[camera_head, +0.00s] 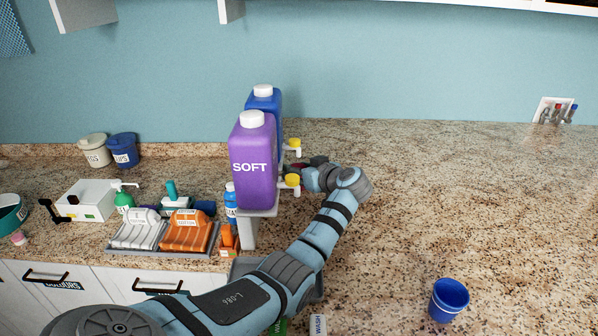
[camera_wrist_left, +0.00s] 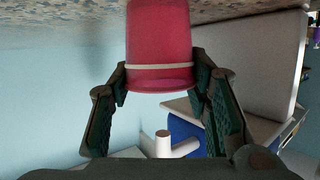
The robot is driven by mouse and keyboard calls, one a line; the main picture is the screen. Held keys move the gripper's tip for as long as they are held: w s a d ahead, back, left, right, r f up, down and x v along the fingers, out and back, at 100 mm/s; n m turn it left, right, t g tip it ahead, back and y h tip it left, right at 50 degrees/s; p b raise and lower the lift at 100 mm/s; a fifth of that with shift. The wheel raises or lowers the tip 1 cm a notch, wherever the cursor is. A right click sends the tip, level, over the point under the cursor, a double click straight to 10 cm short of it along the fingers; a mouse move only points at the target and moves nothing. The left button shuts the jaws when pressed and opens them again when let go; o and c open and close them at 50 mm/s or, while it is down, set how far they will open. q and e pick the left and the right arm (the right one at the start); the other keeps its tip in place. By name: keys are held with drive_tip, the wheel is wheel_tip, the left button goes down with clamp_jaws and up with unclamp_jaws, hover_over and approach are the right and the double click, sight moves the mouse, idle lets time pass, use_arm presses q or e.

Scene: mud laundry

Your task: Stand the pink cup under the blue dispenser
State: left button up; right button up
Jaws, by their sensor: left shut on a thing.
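The pink cup (camera_wrist_left: 160,48) is between the fingers of my left gripper (camera_wrist_left: 165,95) in the left wrist view, where the counter appears at the top. The gripper is shut on it; the cup looks upright. Whether its base touches the counter is cut off. In the head view my left gripper (camera_head: 312,172) is beside the dispenser taps, and the cup is mostly hidden. The blue dispenser (camera_head: 278,103) stands behind the purple one, its yellow tap (camera_head: 294,144) pointing right. The cup is near that tap; I cannot tell whether it is directly underneath. My right gripper is out of view.
The purple SOFT dispenser (camera_head: 253,160) stands in front on a white stand (camera_head: 249,232), its tap just left of my wrist. A blue cup (camera_head: 448,300) stands at the front right. The right counter is mostly clear.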

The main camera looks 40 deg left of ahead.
use_arm(q)
drive_tip(key=shift+d, duration=0.1)
drive_tip(key=o, duration=1)
drive_tip(key=shift+s+d+r, duration=0.1)
drive_tip(key=shift+s, duration=0.1)
drive_tip(key=shift+c, duration=0.2)
drive_tip(key=shift+w, duration=0.1)
drive_tip(key=p+v, duration=0.2)
drive_tip(key=v, duration=0.1)
drive_tip(key=shift+w+r, duration=0.1)
drive_tip(key=v, duration=0.9)
